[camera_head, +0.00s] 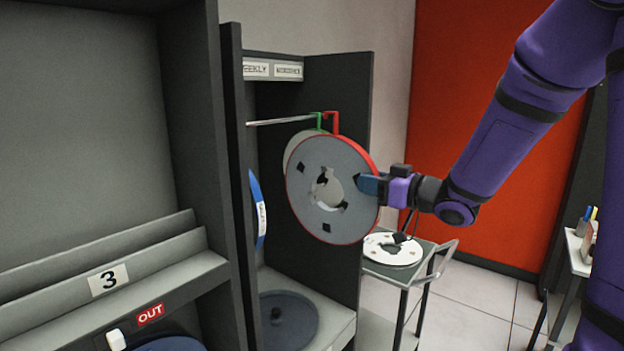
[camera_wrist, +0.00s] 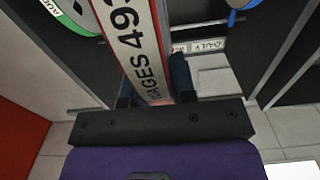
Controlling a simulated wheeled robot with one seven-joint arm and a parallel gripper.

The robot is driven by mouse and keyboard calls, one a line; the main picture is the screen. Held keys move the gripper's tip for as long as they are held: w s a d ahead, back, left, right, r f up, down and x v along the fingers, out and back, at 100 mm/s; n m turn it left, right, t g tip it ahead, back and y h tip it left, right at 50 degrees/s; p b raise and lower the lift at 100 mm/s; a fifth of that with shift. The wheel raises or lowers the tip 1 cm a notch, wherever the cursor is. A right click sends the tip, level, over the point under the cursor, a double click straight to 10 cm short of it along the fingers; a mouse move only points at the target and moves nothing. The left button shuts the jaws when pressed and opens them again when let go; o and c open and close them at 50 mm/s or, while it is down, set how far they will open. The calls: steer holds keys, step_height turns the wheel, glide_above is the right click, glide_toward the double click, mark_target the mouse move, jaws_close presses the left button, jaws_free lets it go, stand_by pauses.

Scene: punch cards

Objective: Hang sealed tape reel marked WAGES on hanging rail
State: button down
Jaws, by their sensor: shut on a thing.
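The WAGES reel (camera_head: 305,195) is a grey disc with a red rim and a red hook (camera_head: 334,118) on top. Its white edge label reads "WAGES 493" in the wrist view (camera_wrist: 137,45). My gripper (camera_head: 369,184) is shut on the right side of its rim and holds it upright; the fingers also show in the wrist view (camera_wrist: 155,85). The metal hanging rail (camera_head: 280,121) runs inside the dark cabinet. The red hook is near the rail's right end, beside a green hook; I cannot tell whether it touches the rail.
A green-rimmed reel (camera_wrist: 72,18) is close behind the held one. A blue reel (camera_head: 257,210) hangs further left in the cabinet. A dark disc (camera_head: 288,318) lies on the cabinet base. A trolley (camera_head: 426,262) with a white reel (camera_head: 385,251) stands behind.

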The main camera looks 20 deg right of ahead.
steer(key=shift+v, duration=2.05)
